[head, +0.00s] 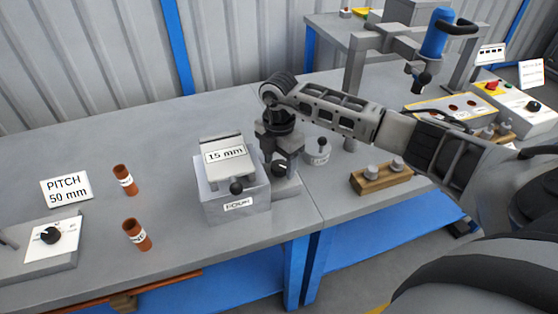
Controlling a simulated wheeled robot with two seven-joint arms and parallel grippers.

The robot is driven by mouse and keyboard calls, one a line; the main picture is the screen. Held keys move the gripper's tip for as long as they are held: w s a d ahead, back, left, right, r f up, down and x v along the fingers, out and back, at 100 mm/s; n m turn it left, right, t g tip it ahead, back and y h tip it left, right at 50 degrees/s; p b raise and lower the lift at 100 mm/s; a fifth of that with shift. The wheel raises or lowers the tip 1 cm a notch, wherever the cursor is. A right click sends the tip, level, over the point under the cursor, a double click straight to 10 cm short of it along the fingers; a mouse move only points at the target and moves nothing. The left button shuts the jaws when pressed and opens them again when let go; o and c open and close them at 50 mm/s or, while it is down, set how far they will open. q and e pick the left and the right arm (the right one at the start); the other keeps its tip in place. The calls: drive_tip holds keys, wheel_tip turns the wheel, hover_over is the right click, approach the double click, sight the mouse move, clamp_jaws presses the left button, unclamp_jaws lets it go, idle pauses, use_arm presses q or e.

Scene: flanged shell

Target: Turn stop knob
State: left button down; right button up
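My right arm comes in from the right, and my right gripper (280,160) points down at the right side of the grey box fixture marked "15 mm" (212,203). No readable label marks a stop knob. Another black knob (237,188) is on the front of the fixture. A third black knob (49,235) sits on a white plate at the far left. My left gripper is not in view.
A grey round weight (317,151) and a wooden block with metal cylinders (382,177) are to the right. A stand with a blue tool (436,35) rises behind my arm.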

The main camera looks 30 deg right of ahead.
sight(279, 165)
drive_tip(key=shift+r, duration=0.1)
wheel_tip(279, 165, up, 16)
drive_tip(key=b, duration=0.1)
idle(0.4)
idle(0.4)
